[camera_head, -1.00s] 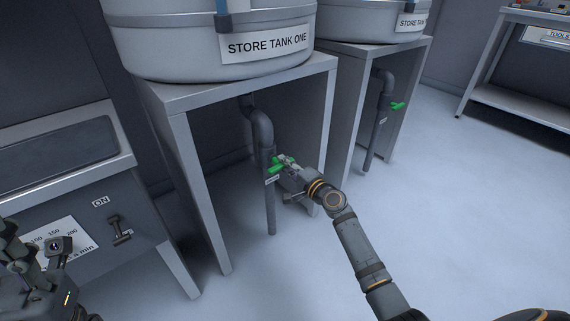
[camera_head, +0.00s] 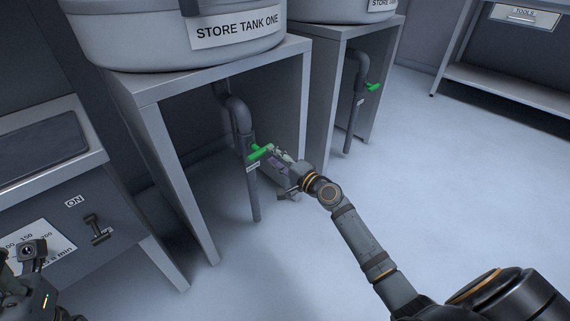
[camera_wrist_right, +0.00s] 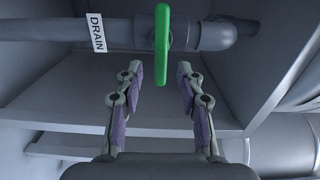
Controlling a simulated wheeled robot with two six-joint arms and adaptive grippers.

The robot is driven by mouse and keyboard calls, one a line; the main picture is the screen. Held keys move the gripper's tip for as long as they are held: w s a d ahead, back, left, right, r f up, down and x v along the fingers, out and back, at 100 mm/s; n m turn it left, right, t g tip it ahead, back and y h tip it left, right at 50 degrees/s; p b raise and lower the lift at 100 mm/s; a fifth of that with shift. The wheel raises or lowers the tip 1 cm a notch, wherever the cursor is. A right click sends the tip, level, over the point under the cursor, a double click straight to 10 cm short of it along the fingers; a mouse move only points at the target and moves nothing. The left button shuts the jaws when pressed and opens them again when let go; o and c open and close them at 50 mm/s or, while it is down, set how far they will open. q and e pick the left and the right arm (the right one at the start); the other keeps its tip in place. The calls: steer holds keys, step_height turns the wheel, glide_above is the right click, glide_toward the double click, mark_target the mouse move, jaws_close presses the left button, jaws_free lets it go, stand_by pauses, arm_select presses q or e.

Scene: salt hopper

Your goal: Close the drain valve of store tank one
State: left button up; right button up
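The drain valve of store tank one has a green handle (camera_head: 260,152) on a grey vertical pipe (camera_head: 243,120) under the tank (camera_head: 180,35). In the right wrist view the green handle (camera_wrist_right: 162,45) lies crosswise to the pipe (camera_wrist_right: 205,35), beside a DRAIN label (camera_wrist_right: 96,32). My right gripper (camera_head: 276,158) is just right of the handle. In the right wrist view, its fingers (camera_wrist_right: 158,68) are apart with nothing gripped. The handle's lower end shows between the fingertips; I cannot tell how deep it reaches. My left gripper (camera_head: 28,255) is at the lower left edge, partly cut off.
The tank stand's legs (camera_head: 177,185) flank the pipe. A second tank's stand (camera_head: 320,95) with another green-handled valve (camera_head: 373,87) is behind on the right. A cabinet with an ON switch (camera_head: 97,229) is at left. The floor (camera_head: 450,150) at right is clear.

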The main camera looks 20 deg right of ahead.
steer(key=v, duration=0.7)
